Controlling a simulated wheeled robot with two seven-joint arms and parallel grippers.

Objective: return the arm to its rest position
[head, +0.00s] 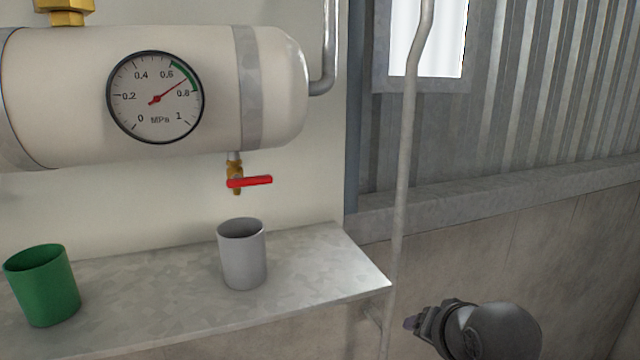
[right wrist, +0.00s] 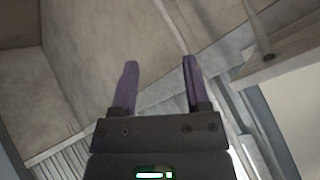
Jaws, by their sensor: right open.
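My right gripper (head: 411,323) is low at the right in the head view, to the right of the shelf's corner and apart from it. In the right wrist view its two purple fingers (right wrist: 158,85) stand apart with nothing between them. My left gripper is in neither view.
A cream tank (head: 60,90) with a gauge (head: 155,97) hangs on the wall. A brass valve with a red lever (head: 250,181) is under it. A grey cup (head: 243,255) and a green cup (head: 42,286) stand on the metal shelf (head: 150,300). A pipe (head: 403,170) runs down beside the shelf.

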